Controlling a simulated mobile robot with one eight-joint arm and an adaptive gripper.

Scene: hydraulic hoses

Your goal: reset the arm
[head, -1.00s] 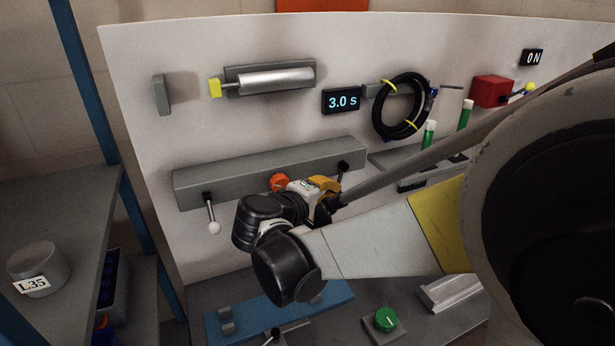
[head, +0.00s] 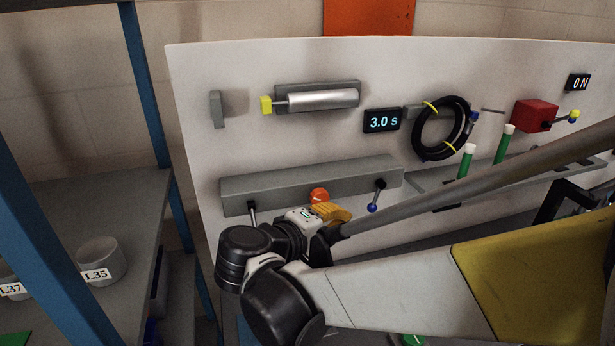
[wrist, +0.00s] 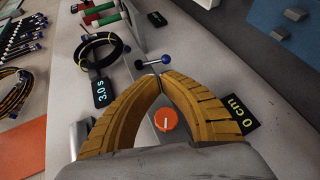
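My gripper (wrist: 157,82) has two orange ribbed fingers. In the wrist view their tips come together, with nothing seen between them. In the head view the gripper (head: 332,215) is partly hidden by my wrist, in front of the grey bar (head: 300,183) on the white panel. An orange knob (head: 319,195) shows just above it, and the same knob shows between the finger bases in the wrist view (wrist: 166,119). A blue-tipped lever (head: 377,194) is to the right of the gripper; in the wrist view the lever (wrist: 153,62) lies beyond the fingertips. I cannot tell the gap.
The panel carries a silver cylinder (head: 322,99), a 3.0 s display (head: 382,121), a coiled black hose (head: 442,128), a red box (head: 535,116) and green handles (head: 466,162). A shelf with labelled cups (head: 101,262) and a blue post (head: 146,85) stands at the left.

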